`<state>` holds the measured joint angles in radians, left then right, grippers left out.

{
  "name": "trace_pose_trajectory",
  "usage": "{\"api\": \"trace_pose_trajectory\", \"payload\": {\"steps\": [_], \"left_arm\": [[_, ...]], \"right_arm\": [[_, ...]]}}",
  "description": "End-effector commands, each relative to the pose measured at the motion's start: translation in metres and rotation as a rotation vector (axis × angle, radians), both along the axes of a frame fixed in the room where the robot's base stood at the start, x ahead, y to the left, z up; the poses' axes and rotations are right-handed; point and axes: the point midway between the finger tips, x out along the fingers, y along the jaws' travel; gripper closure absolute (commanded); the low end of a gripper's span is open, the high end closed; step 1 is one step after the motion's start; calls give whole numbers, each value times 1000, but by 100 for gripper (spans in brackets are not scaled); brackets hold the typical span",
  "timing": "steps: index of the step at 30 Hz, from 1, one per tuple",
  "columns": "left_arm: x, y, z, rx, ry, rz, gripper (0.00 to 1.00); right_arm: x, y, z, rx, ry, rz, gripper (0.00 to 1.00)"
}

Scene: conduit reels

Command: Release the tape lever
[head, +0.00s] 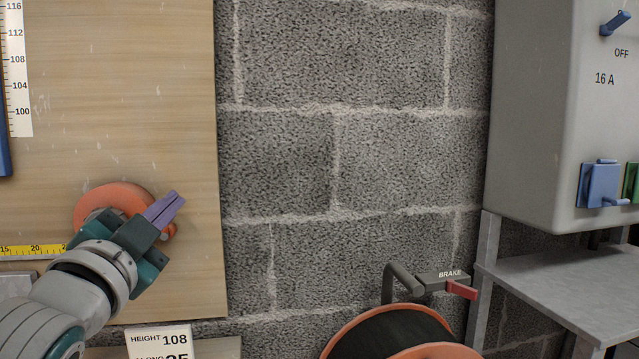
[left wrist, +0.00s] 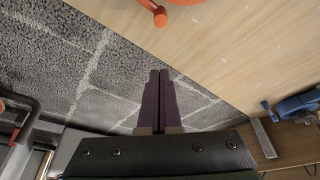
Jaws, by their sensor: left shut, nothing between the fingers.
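An orange round tape case (head: 110,193) sits on the wooden board, partly hidden behind my left gripper. A small orange lever knob (head: 169,231) shows at its lower right; in the left wrist view the orange knob (left wrist: 160,18) is at the top. A yellow tape (head: 30,250) with numbers runs left from the case. My left gripper (head: 174,200) is in front of the case, its purple fingers shut and empty. The fingertips (left wrist: 157,77) show apart from the knob in the left wrist view. My right gripper is not in view.
A block wall (head: 285,160) is right of the wooden board (head: 120,60). A reel (head: 350,335) with a BRAKE lever (head: 460,289) stands below. A grey switch box (head: 535,110) hangs above a metal shelf (head: 560,275) at right.

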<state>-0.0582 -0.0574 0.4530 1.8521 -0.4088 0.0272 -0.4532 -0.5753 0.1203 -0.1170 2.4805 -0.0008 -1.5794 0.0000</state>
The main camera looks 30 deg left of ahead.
Motion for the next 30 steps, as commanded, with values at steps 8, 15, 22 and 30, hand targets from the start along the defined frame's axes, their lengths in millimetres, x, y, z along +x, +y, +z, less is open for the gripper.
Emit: {"api": "trace_pose_trajectory", "payload": {"steps": [8, 15, 22, 30], "left_arm": [[-37, -16, -7, 0, 0, 0, 100], [-42, -19, -8, 1, -2, 1, 100], [-42, -19, -8, 1, -3, 0, 100], [-42, -19, -8, 1, -3, 0, 100]], "right_arm": [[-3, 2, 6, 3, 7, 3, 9], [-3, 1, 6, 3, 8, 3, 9], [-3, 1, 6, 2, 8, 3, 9], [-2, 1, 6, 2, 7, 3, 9]]}}
